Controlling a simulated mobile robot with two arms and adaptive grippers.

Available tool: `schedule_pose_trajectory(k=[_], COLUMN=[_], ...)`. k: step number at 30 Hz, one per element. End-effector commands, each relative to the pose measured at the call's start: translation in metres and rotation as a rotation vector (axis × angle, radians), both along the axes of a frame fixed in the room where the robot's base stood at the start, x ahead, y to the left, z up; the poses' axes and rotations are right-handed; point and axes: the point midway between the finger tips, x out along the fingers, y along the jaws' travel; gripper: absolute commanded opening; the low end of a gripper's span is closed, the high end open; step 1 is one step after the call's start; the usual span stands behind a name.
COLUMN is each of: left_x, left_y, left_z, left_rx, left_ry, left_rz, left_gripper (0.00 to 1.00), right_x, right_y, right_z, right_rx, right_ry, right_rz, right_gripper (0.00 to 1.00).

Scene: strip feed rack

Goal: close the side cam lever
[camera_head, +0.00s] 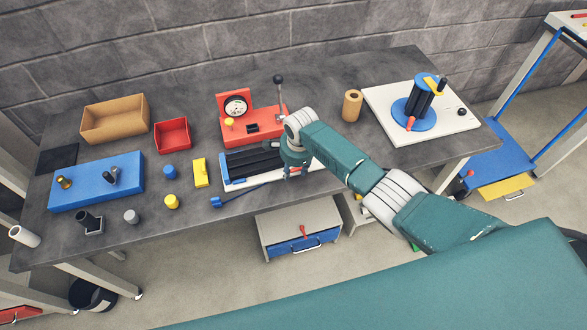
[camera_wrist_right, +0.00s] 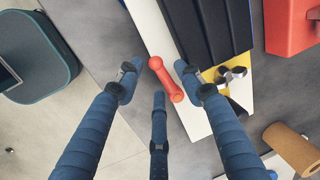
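The strip feed rack, with black strips on a white base (camera_head: 228,185), sits at the table's front edge. It also shows in the right wrist view, with its black strips (camera_wrist_right: 205,30). The red side cam lever (camera_wrist_right: 166,80) lies at the base's edge beside a yellow plate (camera_wrist_right: 238,88) with metal parts. My left gripper is out of view.
A red press (camera_head: 258,130) with an upright black-knobbed lever stands behind the rack. A brown roll (camera_head: 352,106) and a white board (camera_head: 385,115) with a blue round fixture are to the right. A yellow block (camera_head: 200,173) and blue tray (camera_head: 95,182) are to the left.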

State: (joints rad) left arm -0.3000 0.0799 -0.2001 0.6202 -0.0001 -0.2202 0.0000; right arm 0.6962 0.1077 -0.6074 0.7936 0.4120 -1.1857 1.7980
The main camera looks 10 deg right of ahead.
Motion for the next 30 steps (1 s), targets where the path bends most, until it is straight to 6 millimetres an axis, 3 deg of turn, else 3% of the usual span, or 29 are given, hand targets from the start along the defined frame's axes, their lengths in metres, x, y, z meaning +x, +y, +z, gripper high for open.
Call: schedule_pose_trajectory(k=[11, 24, 30], left_x=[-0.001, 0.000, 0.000], left_y=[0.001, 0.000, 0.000], left_z=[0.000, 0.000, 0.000], left_rx=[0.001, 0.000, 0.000], left_ry=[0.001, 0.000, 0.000], left_rz=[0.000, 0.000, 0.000], left_gripper=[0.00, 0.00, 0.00], right_x=[-0.001, -0.011, -0.015], right_y=[0.001, -0.001, -0.002], right_z=[0.007, 0.061, 0.076], right_rx=[0.003, 0.001, 0.001], right_ry=[-0.001, -0.003, -0.001], right_rz=[0.002, 0.000, 0.000], right_gripper=[0.39, 0.39, 0.39])
